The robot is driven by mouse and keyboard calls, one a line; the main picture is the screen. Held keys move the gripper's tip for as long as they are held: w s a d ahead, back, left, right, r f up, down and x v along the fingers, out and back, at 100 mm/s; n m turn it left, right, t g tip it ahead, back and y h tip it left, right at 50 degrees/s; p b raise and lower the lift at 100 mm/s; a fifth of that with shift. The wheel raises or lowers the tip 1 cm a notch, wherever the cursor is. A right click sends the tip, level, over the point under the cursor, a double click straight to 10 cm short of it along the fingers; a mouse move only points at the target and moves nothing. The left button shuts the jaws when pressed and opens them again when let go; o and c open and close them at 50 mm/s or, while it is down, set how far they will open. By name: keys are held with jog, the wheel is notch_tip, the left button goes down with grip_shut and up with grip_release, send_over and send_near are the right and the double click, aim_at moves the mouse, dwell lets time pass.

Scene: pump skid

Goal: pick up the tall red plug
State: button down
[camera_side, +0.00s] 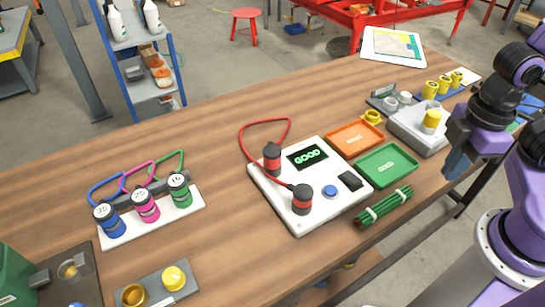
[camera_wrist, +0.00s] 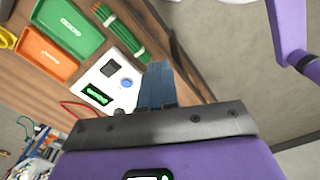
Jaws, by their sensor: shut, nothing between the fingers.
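Two black-and-red plugs stand upright on a white tester (camera_side: 262,180) in the side view: one at its back (camera_side: 272,158) and one at its front (camera_side: 301,198). A red cable (camera_side: 243,135) loops between them. I cannot tell which one is the tall red plug. My gripper (camera_side: 455,168) is at the right, near the table's front edge, well away from both plugs. In the wrist view, its blue-grey fingers (camera_wrist: 157,82) are together and empty. The tester (camera_wrist: 102,82) shows there beyond the fingers, with its plugs not clearly visible.
An orange tray (camera_side: 356,138), a green tray (camera_side: 387,165) and a bundle of green rods (camera_side: 384,206) lie between tester and gripper. A grey block with a yellow-topped part (camera_side: 431,120) stands near my arm. Blue, pink and green plugs (camera_side: 145,205) stand left. Bare wood lies left of the tester.

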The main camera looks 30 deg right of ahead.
jog(key=shift+c, duration=1.9)
grip_release()
jog(key=shift+a, duration=0.1)
jog(key=n, duration=1.6)
send_over(272, 150)
jog(key=f, duration=0.2)
notch_tip(272, 150, down, 16)
jog(key=shift+f, duration=0.1)
